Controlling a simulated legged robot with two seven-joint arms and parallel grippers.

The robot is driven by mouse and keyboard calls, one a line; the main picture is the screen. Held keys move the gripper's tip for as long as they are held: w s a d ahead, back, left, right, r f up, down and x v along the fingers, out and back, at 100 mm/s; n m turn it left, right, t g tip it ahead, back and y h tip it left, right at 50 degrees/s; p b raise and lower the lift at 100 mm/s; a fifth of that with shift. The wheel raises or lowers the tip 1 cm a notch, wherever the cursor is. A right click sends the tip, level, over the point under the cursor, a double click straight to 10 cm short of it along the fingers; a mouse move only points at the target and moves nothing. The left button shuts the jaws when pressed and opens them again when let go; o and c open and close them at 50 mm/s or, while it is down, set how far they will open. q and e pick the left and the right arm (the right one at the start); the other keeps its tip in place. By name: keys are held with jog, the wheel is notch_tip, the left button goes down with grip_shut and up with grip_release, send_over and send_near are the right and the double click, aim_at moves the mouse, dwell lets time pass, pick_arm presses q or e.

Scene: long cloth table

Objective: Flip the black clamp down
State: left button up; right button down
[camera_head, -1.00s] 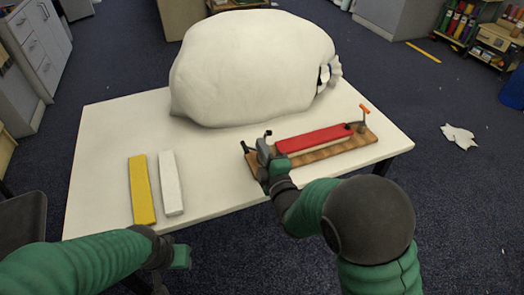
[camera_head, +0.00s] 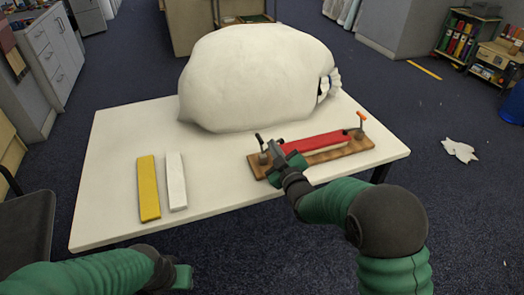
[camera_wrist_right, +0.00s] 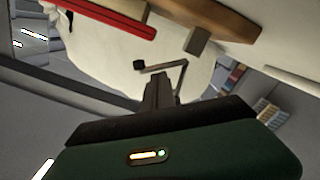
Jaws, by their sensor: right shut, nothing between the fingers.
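The black clamp (camera_head: 263,155) stands at the left end of a wooden board (camera_head: 325,155), with its black-tipped lever sticking up. In the right wrist view, a thin lever with a black tip (camera_wrist_right: 140,65) shows just past the fingers. My right gripper (camera_head: 278,145) is shut and empty, close beside the black clamp on its right. Its narrow fingers also show in the wrist view (camera_wrist_right: 159,88). Whether they touch the lever I cannot tell. My left gripper (camera_head: 182,277) is low at the front, off the table; its fingers are not clear.
A red bar (camera_head: 315,142) lies along the board, with an orange-handled clamp (camera_head: 361,122) at its right end. A big white sack (camera_head: 255,80) stands behind. A yellow bar (camera_head: 148,190) and a white bar (camera_head: 176,182) lie at left. The white table (camera_head: 225,165) is clear between.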

jog(key=m, duration=0.1)
jog(key=d+f+m, duration=0.1)
jog(key=m, duration=0.2)
jog(key=shift+w+d+f, duration=0.2)
jog(key=shift+d, duration=0.15)
jog(key=shift+f+y, duration=0.1)
jog(key=shift+y, duration=0.2)
jog(key=shift+d+f+b, duration=0.1)
jog(key=shift+f+b, duration=0.15)
jog(key=shift+b, duration=0.05)
jog(key=shift+f, duration=0.1)
